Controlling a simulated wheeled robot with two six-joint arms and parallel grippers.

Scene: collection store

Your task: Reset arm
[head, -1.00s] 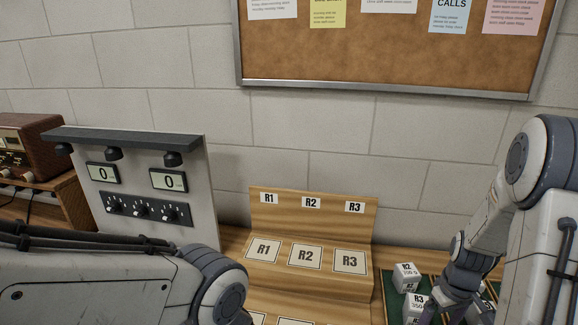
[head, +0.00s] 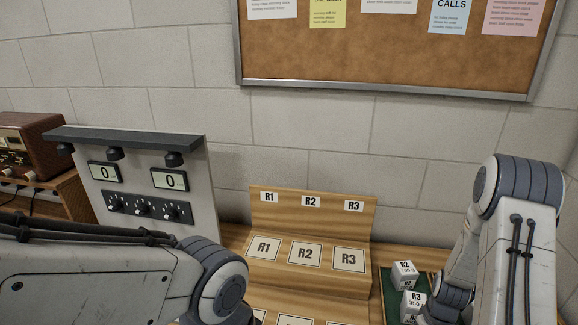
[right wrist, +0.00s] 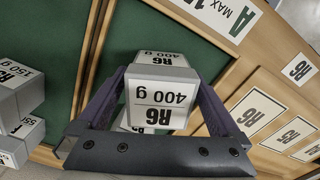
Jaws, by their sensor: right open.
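My right arm's wrist end (head: 452,298) is low at the right in the head view, next to the green-lined tray (head: 388,278); its jaws are not clear there. In the right wrist view my right gripper (right wrist: 160,82) is open, with its two fingers either side of a pale grey block labelled R6, 400 g (right wrist: 158,108). I cannot tell whether the fingers touch it. The green tray floor (right wrist: 135,35) lies beneath. My left arm crosses the lower left of the head view, and its gripper is out of frame.
Blocks R2 (head: 404,274) and R3 (head: 414,304) stand in the tray beside my right arm. A stepped wooden rack (head: 310,225) has bare R1, R2 and R3 pads. A meter panel (head: 133,210) reading 0 twice stands left, beside a brown radio (head: 30,145).

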